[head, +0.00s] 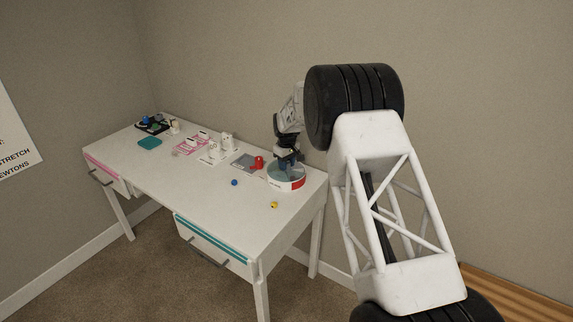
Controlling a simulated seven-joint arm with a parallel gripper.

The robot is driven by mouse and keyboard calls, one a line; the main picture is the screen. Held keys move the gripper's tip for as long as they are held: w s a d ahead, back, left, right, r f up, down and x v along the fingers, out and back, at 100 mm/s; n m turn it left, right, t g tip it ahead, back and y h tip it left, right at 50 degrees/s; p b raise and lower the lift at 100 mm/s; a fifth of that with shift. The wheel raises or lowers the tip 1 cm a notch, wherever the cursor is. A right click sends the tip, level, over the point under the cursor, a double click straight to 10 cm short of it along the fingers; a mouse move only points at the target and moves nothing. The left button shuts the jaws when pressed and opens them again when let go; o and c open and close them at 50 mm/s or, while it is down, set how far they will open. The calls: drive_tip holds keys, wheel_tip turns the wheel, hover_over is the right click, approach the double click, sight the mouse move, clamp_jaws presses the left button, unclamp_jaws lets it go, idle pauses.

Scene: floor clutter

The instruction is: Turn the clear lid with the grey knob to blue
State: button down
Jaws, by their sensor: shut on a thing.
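A round, low dish (299,184) stands near the right end of the white table. Its side shows white and red, and teal and darker patches show on its top. The clear lid is hard to make out at this size. My gripper (287,161) points down over the middle of the dish and is shut on the lid's knob, which its fingers mostly hide. I cannot tell which colour the lid is turned to.
A red knobbed object on a grey plate (246,161) lies just left of the dish. A blue ball (234,182) and a small yellow object (274,205) lie in front. White upright pieces (226,141), a teal block (150,142) and a black tray (153,127) stand farther left. The table's front middle is clear.

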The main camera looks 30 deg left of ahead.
drive_tip(key=n, duration=0.5)
drive_tip(key=shift+r+n, duration=0.1)
drive_tip(key=shift+n, duration=0.2)
idle(0.4)
drive_tip(key=c, duration=0.8)
unclamp_jaws()
drive_tip(key=shift+o, duration=0.2)
drive_tip(key=shift+r, duration=3.85)
